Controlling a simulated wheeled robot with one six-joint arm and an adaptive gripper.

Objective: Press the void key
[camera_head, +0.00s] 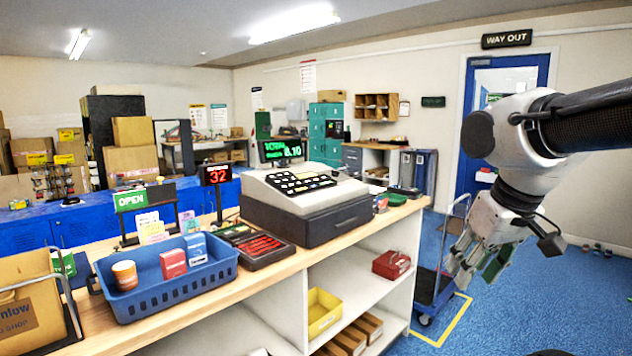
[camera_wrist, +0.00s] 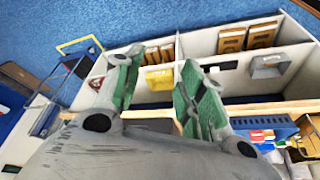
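The cash register (camera_head: 305,200) stands on the wooden counter, with a pale top, a dark base and rows of black keys (camera_head: 300,183). The key labels are too small to read, so I cannot tell which one is the void key. A green-lit display (camera_head: 282,149) behind it reads 8.10. My gripper (camera_head: 476,270) hangs to the right of the counter, pointing down, well apart from the register. In the wrist view my gripper (camera_wrist: 162,62) has its two green-padded fingers apart with nothing between them. I cannot make out the register keys in that view.
A blue basket (camera_head: 170,295) with small boxes and a dark tray (camera_head: 262,250) with red items sit left of the register. A red 32 display (camera_head: 216,174) stands behind. Shelves below hold a yellow bin (camera_head: 323,312). A blue trolley (camera_head: 432,285) stands near my gripper.

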